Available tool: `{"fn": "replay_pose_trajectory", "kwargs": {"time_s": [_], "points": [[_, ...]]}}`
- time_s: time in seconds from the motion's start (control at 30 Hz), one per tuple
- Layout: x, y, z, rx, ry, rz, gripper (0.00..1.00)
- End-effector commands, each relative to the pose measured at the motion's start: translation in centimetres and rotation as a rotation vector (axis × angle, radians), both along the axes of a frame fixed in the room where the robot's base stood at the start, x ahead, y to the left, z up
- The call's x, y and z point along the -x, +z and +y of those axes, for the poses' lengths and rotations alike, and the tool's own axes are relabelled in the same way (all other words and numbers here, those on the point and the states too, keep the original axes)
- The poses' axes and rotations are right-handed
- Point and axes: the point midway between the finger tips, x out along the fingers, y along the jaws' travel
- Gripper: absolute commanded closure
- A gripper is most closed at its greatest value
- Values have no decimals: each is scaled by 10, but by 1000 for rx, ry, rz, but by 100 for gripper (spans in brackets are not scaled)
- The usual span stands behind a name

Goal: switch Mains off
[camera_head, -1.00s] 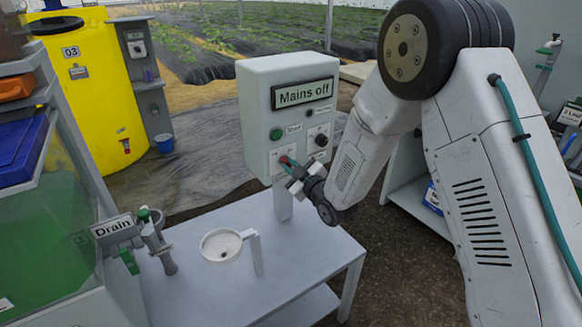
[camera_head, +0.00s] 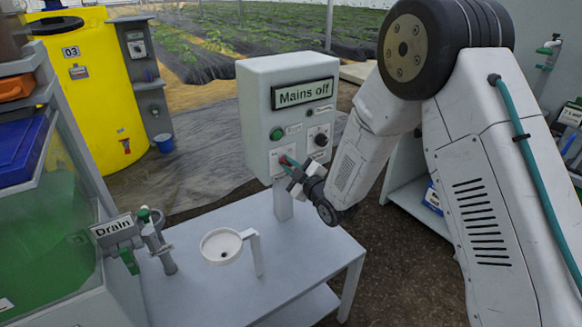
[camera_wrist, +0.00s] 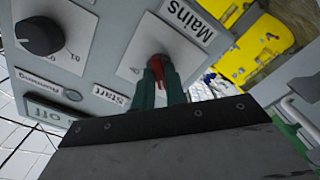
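The grey-white control box (camera_head: 262,118) stands on a post on the table, and its display (camera_head: 302,93) reads "Mains off". The red Mains switch handle (camera_wrist: 158,68) sits on a white plate beside the "Mains" label, low on the box front. My gripper (camera_head: 289,164) reaches it from the right. In the wrist view, the green fingers of my gripper (camera_wrist: 162,84) flank the red handle closely, one on each side, with no clear gap. The fingers partly hide the handle, which also shows in the head view (camera_head: 284,160).
Above the switch is a green Start button (camera_head: 277,133); a black rotary knob (camera_head: 321,140) is to its right. A white funnel cup (camera_head: 221,245) and a Drain valve (camera_head: 150,228) stand on the left of the table. A yellow tank (camera_head: 85,80) is behind.

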Motion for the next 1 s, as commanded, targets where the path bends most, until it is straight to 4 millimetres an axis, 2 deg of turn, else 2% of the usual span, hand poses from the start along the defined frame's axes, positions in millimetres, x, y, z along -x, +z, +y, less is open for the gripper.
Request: {"fn": "replay_pose_trajectory", "kwargs": {"time_s": [0.03,0.07,0.4,0.8,1.0], "points": [[0,-1,0,1,0,1,72],[0,-1,0,1,0,1,67],[4,0,-2,-1,0,1,67],[54,-1,-37,0,-1,2,67],[65,0,-44,-1,0,1,67]]}}
